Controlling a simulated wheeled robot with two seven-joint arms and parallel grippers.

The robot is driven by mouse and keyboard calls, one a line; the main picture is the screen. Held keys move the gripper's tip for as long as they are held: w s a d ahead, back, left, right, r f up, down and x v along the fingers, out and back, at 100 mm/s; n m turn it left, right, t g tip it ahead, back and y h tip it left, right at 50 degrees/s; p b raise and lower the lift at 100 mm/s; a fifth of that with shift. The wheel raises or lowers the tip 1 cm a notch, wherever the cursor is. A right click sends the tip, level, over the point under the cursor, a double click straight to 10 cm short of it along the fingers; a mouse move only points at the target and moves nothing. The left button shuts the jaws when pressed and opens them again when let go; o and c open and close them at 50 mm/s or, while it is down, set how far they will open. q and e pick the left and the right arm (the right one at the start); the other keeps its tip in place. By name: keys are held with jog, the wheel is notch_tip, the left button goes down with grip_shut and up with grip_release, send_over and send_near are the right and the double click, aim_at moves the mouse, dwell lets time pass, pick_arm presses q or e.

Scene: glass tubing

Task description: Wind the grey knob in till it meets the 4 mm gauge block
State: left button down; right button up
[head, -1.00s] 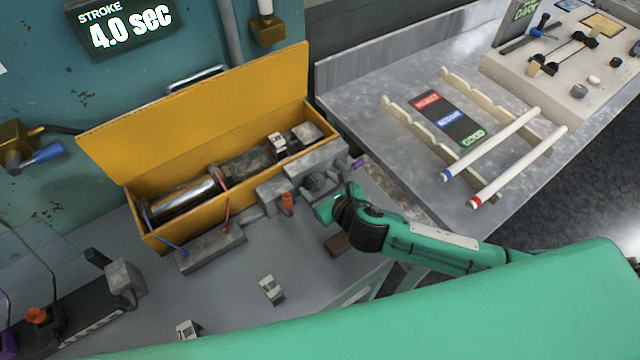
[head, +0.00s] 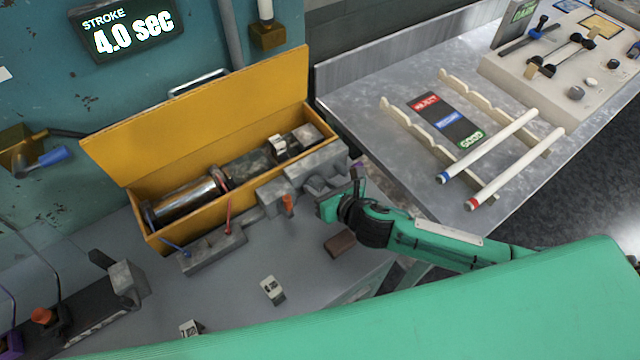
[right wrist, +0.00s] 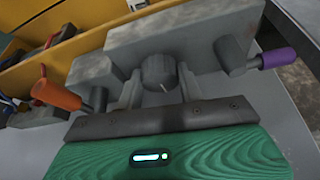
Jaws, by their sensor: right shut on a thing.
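The grey knob (right wrist: 158,70) is round and ribbed with a pale line on its face, on the front of a grey metal block (right wrist: 180,35). My right gripper (right wrist: 158,88) has one pale finger on each side of the knob and is shut on it. In the head view my right gripper (head: 328,192) is at the right end of the block and mostly hides the knob. A small labelled block (head: 277,146) sits in the yellow box behind; its size cannot be read, and contact between it and the moving parts cannot be told. My left gripper is not in view.
An orange handle (right wrist: 56,96) is left of the knob and a purple handle (right wrist: 277,57) right of it, both close to my fingers. Two small labelled blocks (head: 272,290) (head: 190,328) and a brown block (head: 340,243) lie on the bench. The yellow box (head: 195,115) stands behind.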

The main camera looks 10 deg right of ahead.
jog(key=shift+d+m+y, duration=0.1)
jog(key=shift+m+y, duration=0.3)
jog(key=shift+m, duration=0.3)
jog(key=shift+w+m+y, duration=0.1)
jog(key=shift+m+y, duration=0.3)
jog(key=shift+m, duration=0.2)
jog(key=m+y+b, duration=0.1)
jog(key=m, duration=0.1)
jog(key=shift+d+f+m+g+y, duration=0.1)
jog(key=shift+m+g+y, duration=0.2)
jog(key=shift+m+y, duration=0.1)
jog(key=o, duration=1)
